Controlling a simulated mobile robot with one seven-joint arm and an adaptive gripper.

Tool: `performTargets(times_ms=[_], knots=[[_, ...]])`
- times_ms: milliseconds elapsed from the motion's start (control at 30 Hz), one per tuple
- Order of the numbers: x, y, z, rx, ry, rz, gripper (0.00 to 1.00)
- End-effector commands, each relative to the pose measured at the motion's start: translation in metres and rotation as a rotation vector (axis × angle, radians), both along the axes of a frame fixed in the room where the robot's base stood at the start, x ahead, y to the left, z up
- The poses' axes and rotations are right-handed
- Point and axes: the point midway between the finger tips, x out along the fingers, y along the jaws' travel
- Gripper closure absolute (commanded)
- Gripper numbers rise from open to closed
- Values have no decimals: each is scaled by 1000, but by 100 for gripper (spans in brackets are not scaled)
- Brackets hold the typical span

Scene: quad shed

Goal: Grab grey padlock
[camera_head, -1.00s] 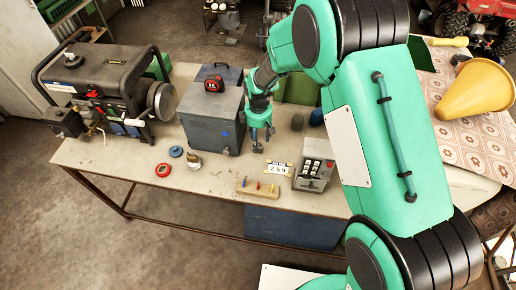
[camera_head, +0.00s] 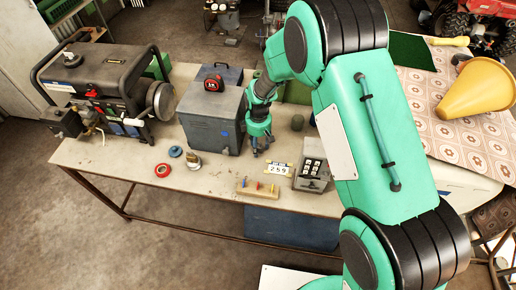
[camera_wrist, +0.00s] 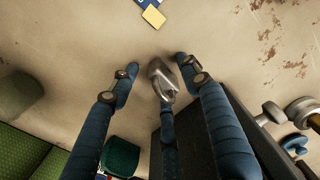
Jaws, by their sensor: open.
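The grey padlock (camera_wrist: 159,70) lies on the tan tabletop in the wrist view, its shackle toward the bottom of the picture. My gripper (camera_wrist: 156,76) is open, with blue fingers spread to the left and right of the padlock and a third finger below it, overlapping the shackle's end. I cannot tell whether any finger touches it. In the head view my gripper (camera_head: 258,150) points down, low over the table beside the grey box. The padlock is not clearly visible there, hidden at or behind the fingers.
A keypad box (camera_head: 312,174), number tag (camera_head: 279,169) and wooden block (camera_head: 257,190) are nearby. Green cylinders (camera_wrist: 122,157) stand close by. A generator (camera_head: 105,85) fills the left end.

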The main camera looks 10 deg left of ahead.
Motion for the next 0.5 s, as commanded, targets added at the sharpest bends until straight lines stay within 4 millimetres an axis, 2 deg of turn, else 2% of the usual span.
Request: performTargets(times_ms=[67, 300, 500], knots=[[0, 0, 0, 0, 0, 0, 53], [0, 0, 0, 0, 0, 0, 100], [0, 0, 0, 0, 0, 0, 100]])
